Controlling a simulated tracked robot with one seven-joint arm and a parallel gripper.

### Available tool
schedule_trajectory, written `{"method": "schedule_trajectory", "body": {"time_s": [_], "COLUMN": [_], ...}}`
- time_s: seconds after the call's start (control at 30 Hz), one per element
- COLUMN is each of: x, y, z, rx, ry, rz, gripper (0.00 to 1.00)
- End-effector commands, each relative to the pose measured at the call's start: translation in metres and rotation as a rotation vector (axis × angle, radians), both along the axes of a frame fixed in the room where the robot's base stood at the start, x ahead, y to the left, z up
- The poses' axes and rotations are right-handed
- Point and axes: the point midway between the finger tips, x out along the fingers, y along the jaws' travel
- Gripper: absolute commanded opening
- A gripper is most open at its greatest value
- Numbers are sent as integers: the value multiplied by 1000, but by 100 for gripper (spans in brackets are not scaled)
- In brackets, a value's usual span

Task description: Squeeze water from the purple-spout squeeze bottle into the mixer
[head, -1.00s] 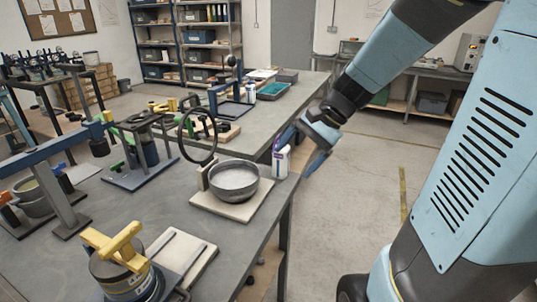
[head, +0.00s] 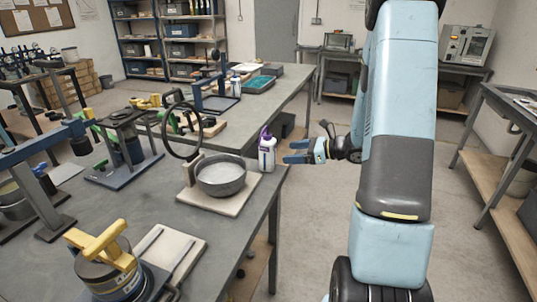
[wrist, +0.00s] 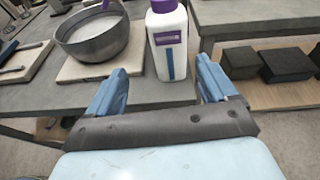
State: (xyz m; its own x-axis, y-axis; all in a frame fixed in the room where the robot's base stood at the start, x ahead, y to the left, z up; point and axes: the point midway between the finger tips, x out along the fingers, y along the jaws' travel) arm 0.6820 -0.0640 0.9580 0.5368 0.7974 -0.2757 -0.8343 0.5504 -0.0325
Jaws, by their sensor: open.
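The squeeze bottle (head: 267,154) is white with a purple top and a purple and blue label. It stands upright near the table's right edge, just right of the mixer. It also shows in the wrist view (wrist: 170,45), ahead of and between my fingers, its top cut off by the frame. The mixer is a grey round bowl (head: 221,180) on a pale base, with a dark ring upright behind it; the bowl shows upper left in the wrist view (wrist: 92,40). My gripper (head: 287,152) is open and empty, just right of the bottle, fingers pointing at it.
A yellow-handled pot (head: 112,265) stands at the table's front. Lever frames (head: 125,150) crowd the left side. A teal tray (head: 258,85) lies farther back. The table's right edge (head: 270,190) is close to the bottle; open floor lies beyond it.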

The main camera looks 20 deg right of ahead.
Motion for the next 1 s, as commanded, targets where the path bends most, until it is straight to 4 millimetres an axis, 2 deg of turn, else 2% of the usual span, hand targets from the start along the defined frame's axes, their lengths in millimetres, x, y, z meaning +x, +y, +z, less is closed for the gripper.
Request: {"method": "schedule_trajectory", "body": {"time_s": [0.1,0.27,1.0], "x": [5,9,47], "y": [-8,-6,49], "z": [-9,-12,-29], "rx": [27,36,34], "ry": [16,18,18], "rz": [-39,-48,-43], "gripper": [85,85,85]}}
